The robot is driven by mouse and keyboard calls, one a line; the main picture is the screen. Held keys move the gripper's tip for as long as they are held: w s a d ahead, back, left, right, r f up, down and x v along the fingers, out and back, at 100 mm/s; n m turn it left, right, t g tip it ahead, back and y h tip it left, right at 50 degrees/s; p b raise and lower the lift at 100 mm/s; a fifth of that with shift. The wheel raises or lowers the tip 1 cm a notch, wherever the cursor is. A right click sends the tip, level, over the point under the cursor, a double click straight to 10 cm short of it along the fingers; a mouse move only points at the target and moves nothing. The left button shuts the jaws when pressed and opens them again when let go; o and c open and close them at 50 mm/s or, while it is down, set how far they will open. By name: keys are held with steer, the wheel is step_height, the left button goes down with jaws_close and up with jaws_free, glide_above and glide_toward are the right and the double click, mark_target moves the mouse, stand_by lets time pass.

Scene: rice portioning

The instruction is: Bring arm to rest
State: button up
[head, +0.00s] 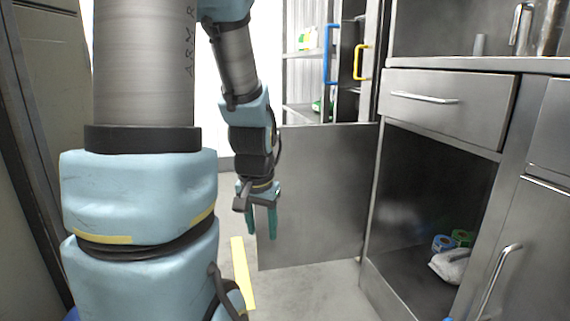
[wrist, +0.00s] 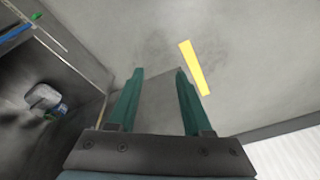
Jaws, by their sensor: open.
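My gripper (head: 262,220) hangs pointing down at the middle of the head view, in front of a grey metal cabinet door (head: 325,190). Its two teal fingers are apart with nothing between them. In the wrist view my gripper (wrist: 158,85) also shows open and empty above the grey floor (wrist: 250,60). My arm is bent, with its upper links filling the left of the head view.
An open cabinet compartment (head: 375,292) at right holds rolls of tape (head: 443,243) and a grey cloth-like item (head: 450,265). A closed drawer (head: 480,106) sits above it. Shelves with blue (head: 331,55) and yellow (head: 360,62) handles stand behind. A yellow strip (head: 243,272) marks the floor.

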steer(key=s+a+r+n+g+p, duration=0.1)
steer(key=s+a+r+n+p, duration=0.1)
steer(key=s+r+n, duration=0.15)
step_height(320, 180, up, 36)
steer(key=p, duration=3.6)
steer(key=shift+s+d+m+p, duration=0.2)
steer(key=shift+m+p, duration=0.1)
steer(key=shift+m, duration=0.15)
